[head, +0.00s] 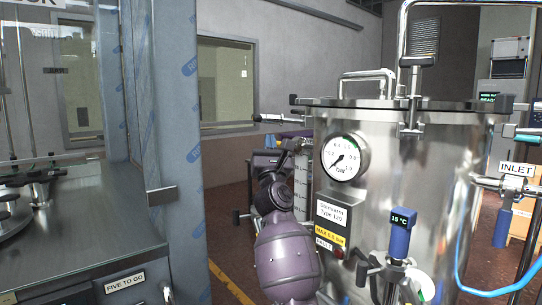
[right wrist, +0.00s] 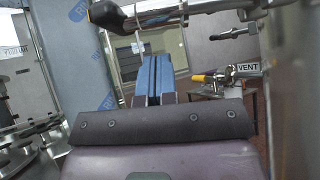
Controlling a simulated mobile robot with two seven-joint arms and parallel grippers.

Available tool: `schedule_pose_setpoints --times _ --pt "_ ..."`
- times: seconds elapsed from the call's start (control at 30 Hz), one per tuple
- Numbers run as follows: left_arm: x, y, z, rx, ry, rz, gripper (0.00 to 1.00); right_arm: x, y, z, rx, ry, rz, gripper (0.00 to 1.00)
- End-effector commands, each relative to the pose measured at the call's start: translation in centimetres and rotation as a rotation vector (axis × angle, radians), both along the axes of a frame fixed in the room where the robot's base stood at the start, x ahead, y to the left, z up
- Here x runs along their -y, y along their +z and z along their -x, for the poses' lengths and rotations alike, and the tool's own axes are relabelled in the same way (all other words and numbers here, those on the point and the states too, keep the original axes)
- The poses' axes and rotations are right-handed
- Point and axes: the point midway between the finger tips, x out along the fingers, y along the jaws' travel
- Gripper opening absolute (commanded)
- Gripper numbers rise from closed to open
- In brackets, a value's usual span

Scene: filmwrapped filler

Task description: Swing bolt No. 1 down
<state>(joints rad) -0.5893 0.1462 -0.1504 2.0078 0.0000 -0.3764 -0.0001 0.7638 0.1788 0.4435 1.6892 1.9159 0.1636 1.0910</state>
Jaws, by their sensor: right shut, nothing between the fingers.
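A steel vessel (head: 390,190) with a flat lid stands at the right in the head view. A swing bolt (head: 280,119) with a black end sticks out nearly level from its upper left side. A black-ended rod (right wrist: 150,17) crosses the top of the right wrist view, apparently the same bolt. Another bolt (head: 413,110) stands upright at the lid's front edge. No bolt number is readable. My right gripper (right wrist: 150,75) has its blue fingers together and empty, below the black-ended rod and apart from it. My left gripper is out of view.
A pressure gauge (head: 345,158) and a blue sensor (head: 401,233) project from the vessel's front. A yellow-handled VENT valve (right wrist: 205,78) is right of my fingers. A blue-filmed post (head: 180,140) and a steel counter (head: 80,220) stand left.

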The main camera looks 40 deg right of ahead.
Motion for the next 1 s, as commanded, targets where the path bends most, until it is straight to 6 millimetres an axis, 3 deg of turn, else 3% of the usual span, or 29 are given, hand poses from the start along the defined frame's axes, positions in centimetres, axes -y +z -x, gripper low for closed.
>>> schedule_pose_setpoints --times 0.03,0.13,0.33,0.67,1.0 --pt "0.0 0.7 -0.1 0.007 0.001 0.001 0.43 0.1 1.4 0.2 0.007 -0.001 0.001 0.0" --pt "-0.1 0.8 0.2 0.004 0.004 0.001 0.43 0.2 2.1 0.2 0.005 -0.001 0.001 0.0" --pt "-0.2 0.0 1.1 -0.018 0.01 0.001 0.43 0.2 2.3 0.0 0.001 0.0 0.0 0.0" --pt "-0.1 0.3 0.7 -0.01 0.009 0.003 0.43 0.2 2.4 0.0 0.003 0.0 -0.004 0.0" --pt "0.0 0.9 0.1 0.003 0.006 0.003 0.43 0.2 4.2 0.0 0.049 -0.001 -0.095 0.0"
